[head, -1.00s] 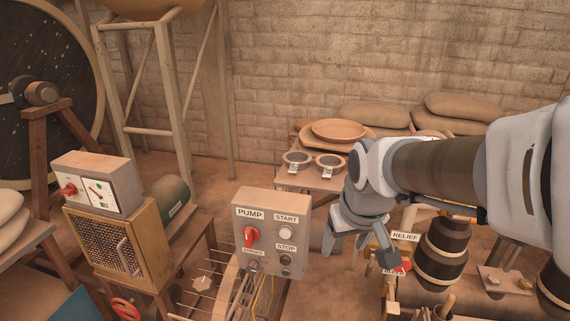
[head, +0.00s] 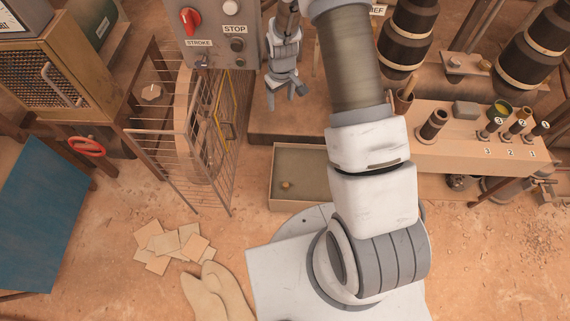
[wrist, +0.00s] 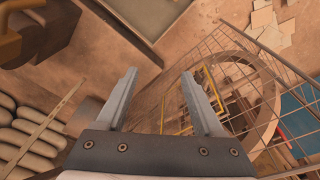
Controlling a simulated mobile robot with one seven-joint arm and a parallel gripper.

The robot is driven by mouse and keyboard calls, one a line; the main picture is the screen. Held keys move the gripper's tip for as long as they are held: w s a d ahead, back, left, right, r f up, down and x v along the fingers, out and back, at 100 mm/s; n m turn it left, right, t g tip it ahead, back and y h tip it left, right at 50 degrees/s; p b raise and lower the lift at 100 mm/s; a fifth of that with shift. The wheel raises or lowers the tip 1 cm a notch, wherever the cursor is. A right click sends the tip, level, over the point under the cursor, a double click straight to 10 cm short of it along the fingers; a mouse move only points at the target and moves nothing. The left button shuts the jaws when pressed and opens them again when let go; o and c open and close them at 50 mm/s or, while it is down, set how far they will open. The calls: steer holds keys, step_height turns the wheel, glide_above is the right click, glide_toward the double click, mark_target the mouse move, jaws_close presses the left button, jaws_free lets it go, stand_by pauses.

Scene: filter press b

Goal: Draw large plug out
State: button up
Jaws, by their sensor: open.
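My gripper (head: 284,92) hangs in the upper middle of the head view, right of the pump control box. Its two fingers (wrist: 159,76) stand apart in the wrist view with nothing between them. No part is clearly marked as the large plug. A dark upright cylinder with a pale band and open-looking top (head: 433,124) stands on the wooden bench at right, and is the largest of the small pieces there. Several smaller cylinders (head: 520,114) stand further right by number labels. My gripper is well left of them and touches none.
The bench (head: 460,152) has large dark cylinders (head: 407,30) behind it. A shallow tray (head: 306,197) with a small brass-coloured piece lies below my gripper. A wire cage (head: 185,150) around a wheel stands left, under the control box (head: 215,30).

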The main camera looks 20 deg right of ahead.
step_height(320, 180, down, 16)
steer(key=s+b, duration=0.2)
steer(key=b, duration=0.1)
steer(key=n+g+b, duration=0.1)
steer(key=g+b, duration=0.1)
glide_toward(286, 184)
step_height(286, 184, down, 10)
steer(key=b, duration=0.7)
steer(key=shift+s+f, duration=0.15)
jaws_close()
